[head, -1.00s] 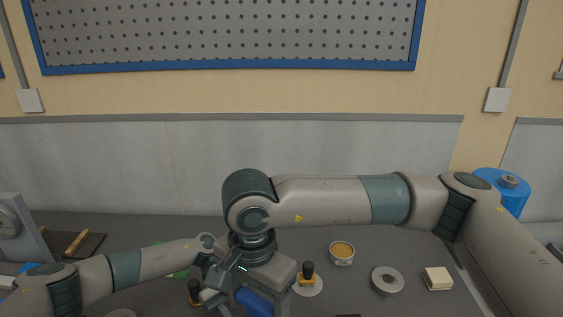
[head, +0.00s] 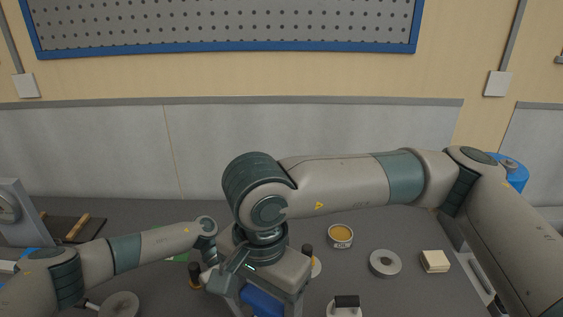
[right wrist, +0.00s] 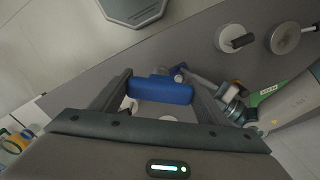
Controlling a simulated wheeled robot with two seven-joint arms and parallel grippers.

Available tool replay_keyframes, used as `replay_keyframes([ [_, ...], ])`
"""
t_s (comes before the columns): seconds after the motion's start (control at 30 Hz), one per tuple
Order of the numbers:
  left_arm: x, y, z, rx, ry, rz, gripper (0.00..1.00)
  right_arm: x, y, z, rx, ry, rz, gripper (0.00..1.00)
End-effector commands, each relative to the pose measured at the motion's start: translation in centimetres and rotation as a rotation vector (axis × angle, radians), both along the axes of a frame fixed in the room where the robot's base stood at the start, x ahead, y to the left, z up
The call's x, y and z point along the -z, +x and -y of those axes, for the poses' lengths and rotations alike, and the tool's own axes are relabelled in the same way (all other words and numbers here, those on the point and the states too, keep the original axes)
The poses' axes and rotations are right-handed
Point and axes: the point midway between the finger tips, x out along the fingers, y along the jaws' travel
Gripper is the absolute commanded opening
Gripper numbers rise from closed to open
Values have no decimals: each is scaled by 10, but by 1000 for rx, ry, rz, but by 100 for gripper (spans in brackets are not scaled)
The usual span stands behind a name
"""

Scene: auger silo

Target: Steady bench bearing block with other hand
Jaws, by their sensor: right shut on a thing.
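My right gripper (head: 262,300) is low over the bench, shut on a blue part (right wrist: 160,90) that lies across between its two fingers in the right wrist view. What sits under the blue part is mostly hidden, so I cannot tell whether it is the bearing block. My left arm comes in from the left in the head view. My left gripper (right wrist: 232,98) shows in the right wrist view just right of the blue part, close to it. Its fingertips are hidden or too small, so I cannot tell what it touches.
Black-knobbed pieces (head: 195,273) stand on both sides of the right gripper. A tin (head: 340,236), a grey ring (head: 385,263) and a beige block (head: 434,261) lie to the right. A black-handled piece (head: 346,302) is in front. A round disc (head: 120,305) lies front left.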

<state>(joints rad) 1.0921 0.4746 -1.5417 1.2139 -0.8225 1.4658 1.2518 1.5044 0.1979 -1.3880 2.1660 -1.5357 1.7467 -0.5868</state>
Motion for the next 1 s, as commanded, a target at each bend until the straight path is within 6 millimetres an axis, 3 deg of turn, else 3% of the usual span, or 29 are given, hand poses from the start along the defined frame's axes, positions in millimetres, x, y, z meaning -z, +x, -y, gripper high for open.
replay_keyframes([
  [0.03,18,-4,-4,3,21,5,11,2,-1,0,0,0,0,33],
  [0.27,17,-5,-4,3,21,5,11,2,-1,1,0,0,0,33],
  [0.3,17,-5,-4,3,21,5,42,2,-1,1,0,0,0,33],
  [0.4,17,-5,-4,3,21,4,60,2,-1,1,0,0,0,33],
  [1.0,17,-5,-6,3,24,1,60,2,-1,0,0,0,0,33],
])
